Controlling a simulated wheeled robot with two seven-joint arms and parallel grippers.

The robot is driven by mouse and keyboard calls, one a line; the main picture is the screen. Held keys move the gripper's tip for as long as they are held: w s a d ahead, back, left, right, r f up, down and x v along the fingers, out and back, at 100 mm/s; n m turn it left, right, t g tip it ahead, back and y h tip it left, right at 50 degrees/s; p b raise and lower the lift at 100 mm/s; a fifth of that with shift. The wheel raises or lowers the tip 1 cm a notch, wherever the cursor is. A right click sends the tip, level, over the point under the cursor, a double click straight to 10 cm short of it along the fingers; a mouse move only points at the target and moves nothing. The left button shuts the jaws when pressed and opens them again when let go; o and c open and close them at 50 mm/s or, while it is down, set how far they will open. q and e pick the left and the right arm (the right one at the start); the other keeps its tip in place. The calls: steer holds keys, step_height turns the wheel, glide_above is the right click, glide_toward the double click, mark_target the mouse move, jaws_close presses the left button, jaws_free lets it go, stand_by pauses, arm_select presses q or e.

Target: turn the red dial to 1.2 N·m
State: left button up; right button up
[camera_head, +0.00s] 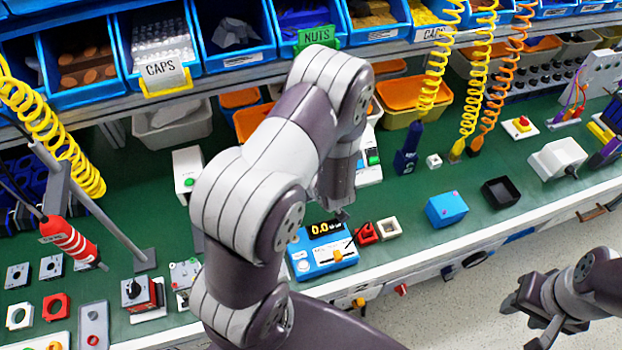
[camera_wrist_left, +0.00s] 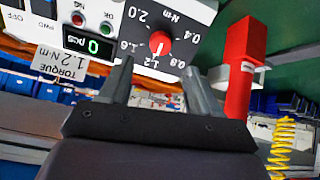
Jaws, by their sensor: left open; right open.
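A tag (camera_wrist_left: 60,63) reads TORQUE 1.2 N·m. My left gripper (camera_wrist_left: 160,78) is open, its fingers apart on either side below the dial, with nothing between them. In the head view my left arm hides the dial. My right gripper (camera_head: 530,318) is open and empty at the lower right, off the bench.
A red block-like part (camera_wrist_left: 243,65) stands beside the panel in the left wrist view. In the head view, a blue unit (camera_head: 322,252) reading 0.0 and a blue box (camera_head: 447,209) are on the green bench (camera_head: 420,250). Coiled hoses (camera_head: 437,60) hang at the back.

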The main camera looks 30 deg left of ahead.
arm_select(q)
steer(key=shift+v, duration=2.35)
